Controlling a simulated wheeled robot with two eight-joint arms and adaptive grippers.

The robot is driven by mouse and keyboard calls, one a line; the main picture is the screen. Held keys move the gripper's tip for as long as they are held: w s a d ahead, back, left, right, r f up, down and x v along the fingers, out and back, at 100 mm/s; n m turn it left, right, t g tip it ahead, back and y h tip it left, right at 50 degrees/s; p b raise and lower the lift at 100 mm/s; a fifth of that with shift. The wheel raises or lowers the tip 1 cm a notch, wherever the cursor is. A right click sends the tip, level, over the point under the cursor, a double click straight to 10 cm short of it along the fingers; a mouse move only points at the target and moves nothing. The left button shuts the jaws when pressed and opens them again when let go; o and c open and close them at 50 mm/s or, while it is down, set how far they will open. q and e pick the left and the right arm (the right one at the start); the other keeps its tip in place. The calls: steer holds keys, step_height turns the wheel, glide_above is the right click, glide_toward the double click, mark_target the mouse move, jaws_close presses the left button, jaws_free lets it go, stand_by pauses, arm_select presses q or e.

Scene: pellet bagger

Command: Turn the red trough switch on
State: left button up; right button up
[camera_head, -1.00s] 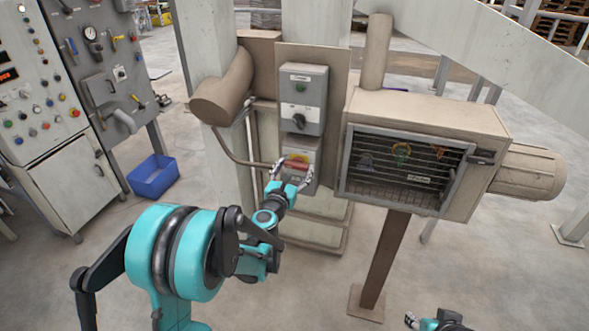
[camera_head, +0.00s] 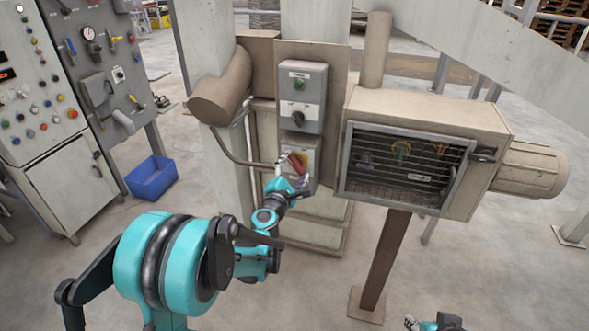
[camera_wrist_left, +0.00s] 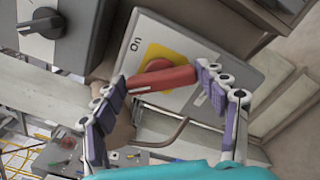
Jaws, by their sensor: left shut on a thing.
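The red trough switch (camera_head: 295,161) is a red bar handle on a yellow plate, on the front of the lower grey box. It stands diagonally in the head view, tilted from upper left to lower right. My left gripper (camera_head: 291,170) is shut on this handle. In the left wrist view the red handle (camera_wrist_left: 165,79) lies between the purple-padded fingers of the left gripper (camera_wrist_left: 161,80). My right gripper (camera_head: 411,322) is at the bottom edge, mostly cut off and far from the switch.
A grey box with a black knob (camera_head: 297,116) and a green button is just above the switch box. A beige housing with a mesh guard (camera_head: 400,168) stands to the right. A pipe (camera_head: 243,160) runs to the left. A blue bin (camera_head: 153,177) sits on the floor.

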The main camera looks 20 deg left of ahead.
arm_select(q)
steer(key=m, duration=0.3)
steer(key=shift+f+m, duration=0.1)
steer(key=shift+m, duration=0.2)
steer(key=shift+m+b, duration=0.4)
steer(key=shift+m, duration=1.4)
steer(key=o, duration=1.2)
steer(key=shift+f, duration=0.1)
steer(key=shift+c, duration=0.2)
steer(key=s, duration=1.2)
steer(key=shift+a, duration=0.15)
